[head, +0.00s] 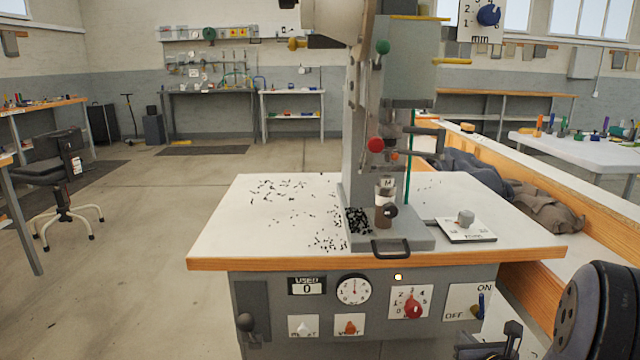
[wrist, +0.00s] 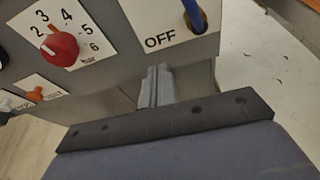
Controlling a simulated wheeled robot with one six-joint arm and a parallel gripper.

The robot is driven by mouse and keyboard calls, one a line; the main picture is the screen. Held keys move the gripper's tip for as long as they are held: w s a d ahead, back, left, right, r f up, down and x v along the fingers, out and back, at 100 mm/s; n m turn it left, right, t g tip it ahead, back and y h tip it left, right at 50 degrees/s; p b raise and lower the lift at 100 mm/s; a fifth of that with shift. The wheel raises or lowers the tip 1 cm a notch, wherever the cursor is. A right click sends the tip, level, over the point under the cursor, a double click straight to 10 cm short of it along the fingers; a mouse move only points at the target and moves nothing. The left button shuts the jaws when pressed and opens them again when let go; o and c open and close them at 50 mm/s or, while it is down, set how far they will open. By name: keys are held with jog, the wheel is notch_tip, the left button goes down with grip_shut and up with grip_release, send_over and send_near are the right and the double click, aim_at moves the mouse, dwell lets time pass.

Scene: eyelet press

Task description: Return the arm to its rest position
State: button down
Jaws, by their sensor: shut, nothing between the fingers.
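My gripper (wrist: 158,72) shows in the wrist view as closed grey fingers beyond a dark bar, with nothing between them. The fingers point toward the front panel (wrist: 110,30) of the press, below its OFF marking; I cannot tell the exact gap. In the head view my gripper (head: 490,342) is at the bottom right, in front of the panel's right part and partly cut off by the frame edge. The dark arm (head: 598,312) is at the right edge.
The eyelet press (head: 395,160) stands on a white, wood-edged table (head: 290,225) with scattered black eyelets. The panel has a red dial (head: 413,308) and a blue ON/OFF lever (head: 479,305). A wood-edged bench (head: 560,180) with dark cloth lies right. Open floor (head: 140,250) lies left.

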jog(key=shift+s+f, duration=0.4)
jog(key=shift+f, duration=0.2)
jog(key=shift+s+f, duration=0.4)
jog(key=shift+f, duration=0.2)
jog(key=shift+w+r, duration=0.1)
jog(key=shift+r, duration=0.05)
